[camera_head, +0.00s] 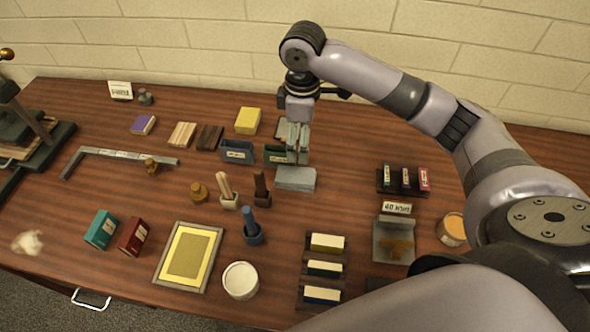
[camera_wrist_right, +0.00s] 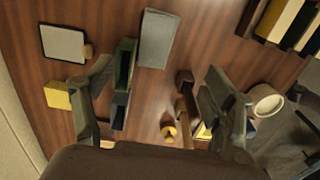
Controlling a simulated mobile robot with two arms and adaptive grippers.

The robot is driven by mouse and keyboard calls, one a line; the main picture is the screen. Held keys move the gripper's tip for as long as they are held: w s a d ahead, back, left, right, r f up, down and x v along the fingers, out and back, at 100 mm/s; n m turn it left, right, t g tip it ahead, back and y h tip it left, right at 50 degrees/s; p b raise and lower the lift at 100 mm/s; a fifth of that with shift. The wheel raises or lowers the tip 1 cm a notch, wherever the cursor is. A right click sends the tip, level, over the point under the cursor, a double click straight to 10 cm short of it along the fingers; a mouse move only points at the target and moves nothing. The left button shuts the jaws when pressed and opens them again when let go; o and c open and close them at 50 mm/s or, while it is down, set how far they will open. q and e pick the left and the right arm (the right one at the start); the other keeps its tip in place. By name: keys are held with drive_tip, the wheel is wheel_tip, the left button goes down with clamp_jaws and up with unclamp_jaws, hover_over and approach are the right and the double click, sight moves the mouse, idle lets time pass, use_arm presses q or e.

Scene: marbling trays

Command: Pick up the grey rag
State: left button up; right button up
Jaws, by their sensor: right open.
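The grey rag (camera_head: 296,179) looks like a flat, folded grey rectangle lying on the table near the middle. It also shows in the right wrist view as a grey rectangle (camera_wrist_right: 159,38), upper middle. My right gripper (camera_head: 298,155) points down in the head view, just behind the rag's far edge in the picture. In the right wrist view its two fingers (camera_wrist_right: 160,80) are wide apart with nothing held between them, and the rag lies beyond their tips. The exact height above the table is hard to tell. My left gripper is not in view.
A green box (camera_head: 274,154) and a blue box (camera_head: 237,151) stand close by the right gripper. Brushes in holders (camera_head: 228,192) stand left of the rag. A rack of blocks (camera_head: 325,268) is in front. Bare table lies right of the rag.

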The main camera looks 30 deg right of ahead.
drive_tip(key=p, duration=0.1)
hover_over(301, 176)
drive_tip(key=f, duration=0.8)
drive_tip(key=shift+s+a+f, duration=0.1)
drive_tip(key=shift+s+a, duration=0.05)
drive_tip(key=shift+a, duration=0.05)
drive_tip(key=shift+f+p, duration=0.3)
drive_tip(key=shift+f, duration=0.5)
drive_tip(key=f, duration=0.2)
drive_tip(key=f+p, duration=0.1)
drive_tip(key=shift+d+f, duration=0.2)
drive_tip(key=shift+f, duration=0.15)
drive_tip(key=shift+f+p, duration=0.3)
drive_tip(key=shift+f, duration=0.1)
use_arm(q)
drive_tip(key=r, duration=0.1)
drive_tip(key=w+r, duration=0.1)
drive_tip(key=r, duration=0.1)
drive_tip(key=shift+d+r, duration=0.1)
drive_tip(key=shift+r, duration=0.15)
use_arm(e)
drive_tip(key=shift+c, duration=0.3)
drive_tip(key=shift+r, duration=0.1)
drive_tip(key=c, duration=1.1)
